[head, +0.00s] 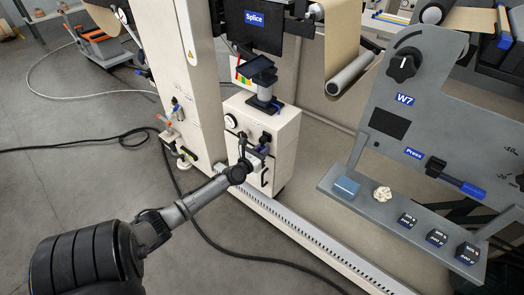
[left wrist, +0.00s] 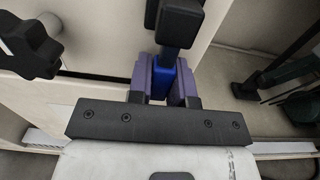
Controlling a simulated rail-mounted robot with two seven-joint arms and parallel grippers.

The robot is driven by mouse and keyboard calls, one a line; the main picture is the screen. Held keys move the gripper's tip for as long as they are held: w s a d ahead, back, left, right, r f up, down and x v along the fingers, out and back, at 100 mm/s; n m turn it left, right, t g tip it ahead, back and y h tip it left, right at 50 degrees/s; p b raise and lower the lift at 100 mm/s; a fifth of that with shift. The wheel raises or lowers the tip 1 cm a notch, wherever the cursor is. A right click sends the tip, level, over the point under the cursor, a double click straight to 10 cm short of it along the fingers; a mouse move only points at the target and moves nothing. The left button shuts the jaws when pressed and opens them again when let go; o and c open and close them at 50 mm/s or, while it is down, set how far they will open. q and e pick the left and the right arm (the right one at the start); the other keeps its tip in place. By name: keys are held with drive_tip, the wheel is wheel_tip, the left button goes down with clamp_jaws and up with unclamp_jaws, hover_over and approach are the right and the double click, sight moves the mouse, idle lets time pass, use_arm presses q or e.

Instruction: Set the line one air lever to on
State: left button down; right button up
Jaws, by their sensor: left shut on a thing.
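My left gripper (head: 259,152) reaches the front of a cream cabinet (head: 285,128) in the head view. In the left wrist view its purple fingers (left wrist: 164,82) are shut on a blue lever grip (left wrist: 163,80). A black part (left wrist: 180,25) stands just beyond and above the fingers, in front of the cream face. The gripper and wrist hide much of the lever in the head view. No label naming it can be read. A black knob (left wrist: 30,45) sits to the left of the fingers. My right gripper is not in view.
A round gauge (head: 230,121) is on the cabinet's left face. Small valves with blue and red handles (head: 167,121) are on the column to the left. The W7 panel (head: 420,110) and its shelf with small blocks stand right. A slotted floor rail (head: 300,240) runs below.

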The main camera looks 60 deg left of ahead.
use_arm(q)
drive_tip(key=c, duration=1)
unclamp_jaws()
drive_tip(key=shift+c, duration=0.2)
drive_tip(key=shift+s, duration=0.1)
drive_tip(key=shift+s+d, duration=0.15)
drive_tip(key=shift+s, duration=0.05)
drive_tip(key=p+v, duration=0.2)
drive_tip(key=v, duration=1.1)
